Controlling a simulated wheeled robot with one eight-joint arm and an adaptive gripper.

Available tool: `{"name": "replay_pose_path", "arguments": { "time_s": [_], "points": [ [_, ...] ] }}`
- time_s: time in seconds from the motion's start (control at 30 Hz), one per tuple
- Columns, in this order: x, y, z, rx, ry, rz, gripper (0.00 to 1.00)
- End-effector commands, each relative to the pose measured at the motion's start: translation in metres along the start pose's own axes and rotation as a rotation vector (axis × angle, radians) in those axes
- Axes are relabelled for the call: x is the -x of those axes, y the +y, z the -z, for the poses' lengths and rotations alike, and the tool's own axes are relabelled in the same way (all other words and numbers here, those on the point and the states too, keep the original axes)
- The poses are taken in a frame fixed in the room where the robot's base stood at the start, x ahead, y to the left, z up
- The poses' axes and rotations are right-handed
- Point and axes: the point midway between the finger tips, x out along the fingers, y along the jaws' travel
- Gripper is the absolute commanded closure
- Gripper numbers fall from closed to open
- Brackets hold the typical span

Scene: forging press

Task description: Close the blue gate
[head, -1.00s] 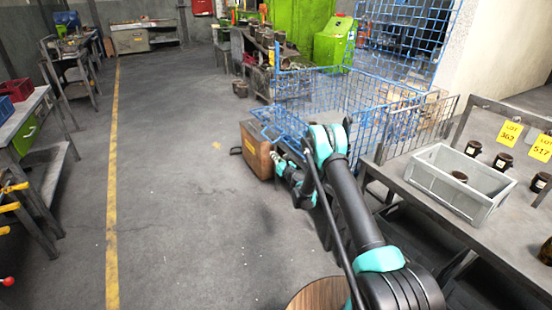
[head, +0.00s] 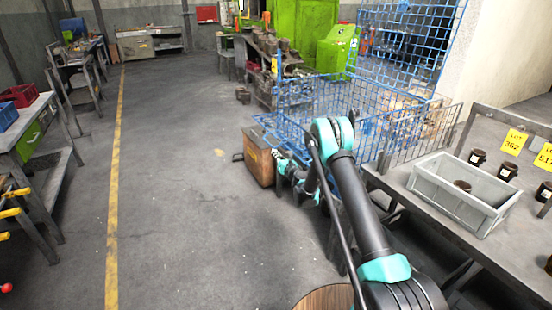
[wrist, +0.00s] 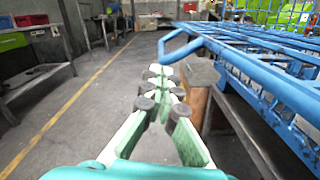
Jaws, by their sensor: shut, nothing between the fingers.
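A blue wire-mesh structure (head: 335,90) stands right of centre in the head view, with a blue mesh panel standing tall behind it. In the wrist view, blue mesh framework (wrist: 265,60) fills the right side, and a bent blue bar (wrist: 190,45) sticks out of it to the left. I cannot tell exactly which part is the gate. My gripper (wrist: 165,85) is shut and empty, its fingertips just below and near the bar; contact cannot be told. In the head view my gripper (head: 279,158) is small, beside the left end of the blue structure.
A brown wooden box (head: 258,160) stands on the floor by my gripper. At right, a grey table holds a grey tray (head: 463,195) and several dark jars. Workbenches line the left. The floor along the yellow line (head: 115,180) is clear.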

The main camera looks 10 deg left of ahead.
Motion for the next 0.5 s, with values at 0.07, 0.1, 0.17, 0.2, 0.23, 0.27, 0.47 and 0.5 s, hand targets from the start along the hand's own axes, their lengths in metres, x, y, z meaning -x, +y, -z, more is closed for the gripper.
{"name": "replay_pose_path", "arguments": {
  "time_s": [0.07,0.1,0.17,0.2,0.23,0.27,0.47,0.5],
  "points": [
    [-0.001,0.005,-0.013,-0.046,0.000,0.001,1.00],
    [-0.001,0.008,-0.020,-0.075,0.000,0.002,1.00],
    [-0.001,0.011,-0.032,-0.123,0.000,0.004,1.00],
    [-0.002,0.013,-0.041,-0.158,0.000,0.006,1.00],
    [-0.002,0.015,-0.048,-0.184,0.000,0.007,1.00],
    [-0.002,0.016,-0.055,-0.212,0.000,0.009,1.00],
    [-0.004,0.018,-0.103,-0.402,0.000,0.019,1.00],
    [-0.005,0.018,-0.113,-0.439,0.000,0.021,1.00]
  ]
}}
